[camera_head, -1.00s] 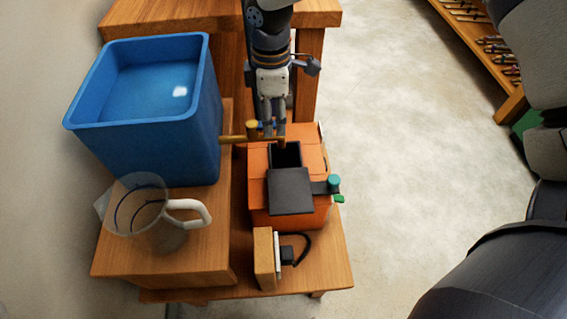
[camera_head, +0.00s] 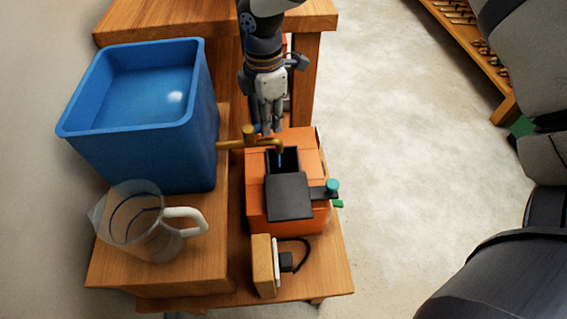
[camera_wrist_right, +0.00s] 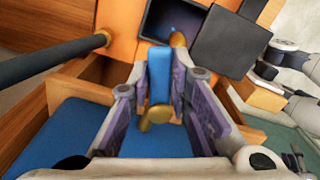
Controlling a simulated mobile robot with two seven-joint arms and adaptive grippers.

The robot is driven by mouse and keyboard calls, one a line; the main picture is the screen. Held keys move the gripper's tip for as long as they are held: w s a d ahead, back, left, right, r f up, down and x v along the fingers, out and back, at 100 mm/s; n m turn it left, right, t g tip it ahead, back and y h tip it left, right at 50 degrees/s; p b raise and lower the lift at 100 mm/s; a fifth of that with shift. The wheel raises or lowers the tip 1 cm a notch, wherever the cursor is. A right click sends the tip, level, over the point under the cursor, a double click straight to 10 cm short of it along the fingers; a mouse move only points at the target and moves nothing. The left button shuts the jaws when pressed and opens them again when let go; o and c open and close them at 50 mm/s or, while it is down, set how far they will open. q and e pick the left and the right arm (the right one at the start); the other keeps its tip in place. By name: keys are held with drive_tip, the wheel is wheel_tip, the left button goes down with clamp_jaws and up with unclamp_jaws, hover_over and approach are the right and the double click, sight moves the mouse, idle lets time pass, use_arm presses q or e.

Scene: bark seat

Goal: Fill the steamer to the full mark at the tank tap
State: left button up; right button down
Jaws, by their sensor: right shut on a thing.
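The orange steamer (camera_head: 258,205) stands on the lower wooden shelf, its dark filling opening (camera_head: 290,157) uncovered behind a dark lid (camera_head: 289,197). The blue tank (camera_head: 140,155) stands to its left with water inside. Its brass tap (camera_head: 230,145) reaches over the opening, and a thin blue stream shows below the spout. My right gripper (camera_head: 268,128) is shut on the tap's blue lever (camera_wrist_right: 159,68), seen between the fingers in the right wrist view. I cannot make out the full mark or water level. My left gripper is not in view.
A clear jug (camera_head: 135,225) with a white handle stands on the wooden step in front of the tank. A wooden block with a socket and black plug (camera_head: 286,262) stands before the steamer. A tool rack (camera_head: 480,45) is at the far right; the floor between is clear.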

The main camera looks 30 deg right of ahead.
drive_tip(key=n, duration=0.1)
drive_tip(key=w+n, duration=0.1)
drive_tip(key=n, duration=0.1)
drive_tip(key=shift+w+a+f, duration=0.1)
drive_tip(key=shift+a+f, duration=0.1)
drive_tip(key=shift+a, duration=0.2)
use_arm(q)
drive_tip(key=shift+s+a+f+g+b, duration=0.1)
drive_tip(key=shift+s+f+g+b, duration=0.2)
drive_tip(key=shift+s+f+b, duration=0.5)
use_arm(e)
drive_tip(key=n, duration=0.2)
drive_tip(key=w+n, duration=0.1)
drive_tip(key=n, duration=0.1)
drive_tip(key=w+n, duration=0.1)
drive_tip(key=shift+w+a+r+n, duration=0.15)
drive_tip(key=shift+r+n, duration=0.1)
drive_tip(key=shift+n, duration=0.15)
idle(5.6)
